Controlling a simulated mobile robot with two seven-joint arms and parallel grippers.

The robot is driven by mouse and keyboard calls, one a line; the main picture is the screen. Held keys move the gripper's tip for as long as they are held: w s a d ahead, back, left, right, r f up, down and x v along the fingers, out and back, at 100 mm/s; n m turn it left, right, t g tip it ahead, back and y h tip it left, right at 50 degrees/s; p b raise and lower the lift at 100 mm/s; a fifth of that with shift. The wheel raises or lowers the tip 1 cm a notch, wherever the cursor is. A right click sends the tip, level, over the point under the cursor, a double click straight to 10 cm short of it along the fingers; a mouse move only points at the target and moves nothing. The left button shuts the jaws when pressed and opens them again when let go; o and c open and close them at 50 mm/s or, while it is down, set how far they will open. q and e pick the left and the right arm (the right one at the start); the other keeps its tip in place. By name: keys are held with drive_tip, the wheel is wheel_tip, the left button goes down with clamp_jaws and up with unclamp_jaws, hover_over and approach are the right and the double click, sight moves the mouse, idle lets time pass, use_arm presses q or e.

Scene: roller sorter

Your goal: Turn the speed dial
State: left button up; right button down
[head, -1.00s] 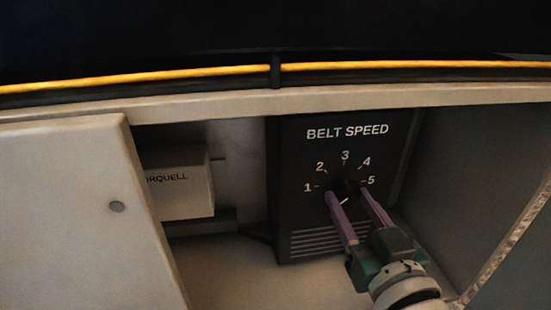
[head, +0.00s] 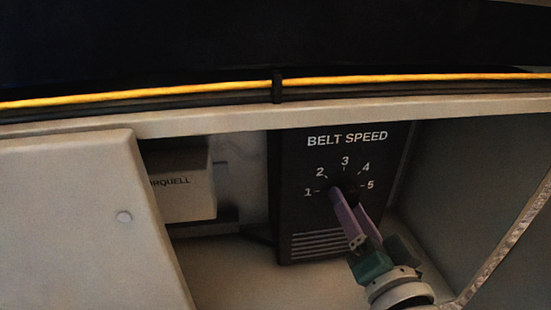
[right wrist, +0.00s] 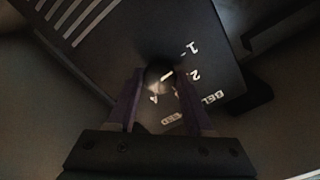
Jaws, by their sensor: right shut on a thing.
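The speed dial (head: 351,188) is a small round black knob on the black BELT SPEED panel (head: 290,190), with numbers 1 to 5 around it. My right gripper (head: 349,196) is shut on the dial, with a purple finger on each side. The fingers hide part of the dial in the head view. In the right wrist view the dial (right wrist: 158,76) sits between the fingertips, and its white pointer line slants toward the 1 side. My left gripper is not in view.
The panel stands in an open cabinet bay. A pale box (head: 178,190) is at its left, and a pale cabinet door (head: 80,220) is farther left. A grey side wall (head: 470,190) bounds the right. A yellow cable (head: 400,79) runs above the bay.

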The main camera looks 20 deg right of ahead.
drive_tip(key=shift+r+m, duration=0.1)
drive_tip(key=shift+m, duration=0.5)
drive_tip(key=shift+c, duration=1.5)
unclamp_jaws()
drive_tip(key=p+v, duration=0.3)
drive_tip(key=v, duration=0.7)
drive_tip(key=shift+p, duration=0.3)
drive_tip(key=shift+w+a, duration=0.1)
drive_tip(key=shift+w, duration=0.1)
